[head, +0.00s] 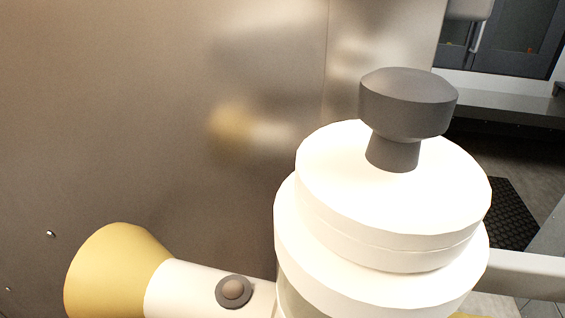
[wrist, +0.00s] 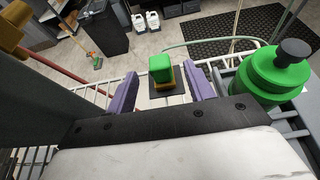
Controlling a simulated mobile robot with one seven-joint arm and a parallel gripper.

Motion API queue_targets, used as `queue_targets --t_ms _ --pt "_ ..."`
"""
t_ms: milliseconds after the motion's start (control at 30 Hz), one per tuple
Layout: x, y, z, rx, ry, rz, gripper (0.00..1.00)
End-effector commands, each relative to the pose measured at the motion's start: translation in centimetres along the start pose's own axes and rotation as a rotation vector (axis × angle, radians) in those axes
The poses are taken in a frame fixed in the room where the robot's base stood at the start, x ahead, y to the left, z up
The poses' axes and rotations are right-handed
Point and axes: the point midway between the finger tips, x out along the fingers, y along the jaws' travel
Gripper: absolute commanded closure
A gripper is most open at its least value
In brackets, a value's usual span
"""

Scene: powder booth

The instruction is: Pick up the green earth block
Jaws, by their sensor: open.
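The green block (wrist: 160,67) shows in the wrist view, ahead of my gripper, with an orange-brown part at its lower edge. It appears to be on or above a small dark plate (wrist: 176,98) over a white wire rack. My gripper (wrist: 161,72) is open, with one purple finger to the left of the block and one to the right in the picture. Gaps show on both sides, and I cannot tell whether the block lies fully between the fingertips in depth. Neither the block nor my gripper shows in the head view.
A green canister with a black knob (wrist: 272,75) stands close on the right in the wrist view. The white wire rack (wrist: 98,98) spreads around the block. In the head view, a white lidded vessel with a grey knob (head: 390,190) stands before a metal wall (head: 130,120).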

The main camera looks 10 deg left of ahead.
Motion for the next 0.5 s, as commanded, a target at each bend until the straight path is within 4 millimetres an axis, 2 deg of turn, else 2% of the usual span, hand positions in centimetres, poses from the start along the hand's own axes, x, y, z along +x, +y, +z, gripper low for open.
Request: queue_targets --t_ms 100,200,433,500 --pt "1.6 0.1 0.1 0.001 0.001 0.000 0.47" --pt "2.4 0.1 0.1 0.000 0.000 0.000 0.47" --pt "2.5 0.1 0.0 0.000 -0.001 0.002 0.47" --pt "2.5 0.1 0.0 0.000 0.000 0.002 0.54"
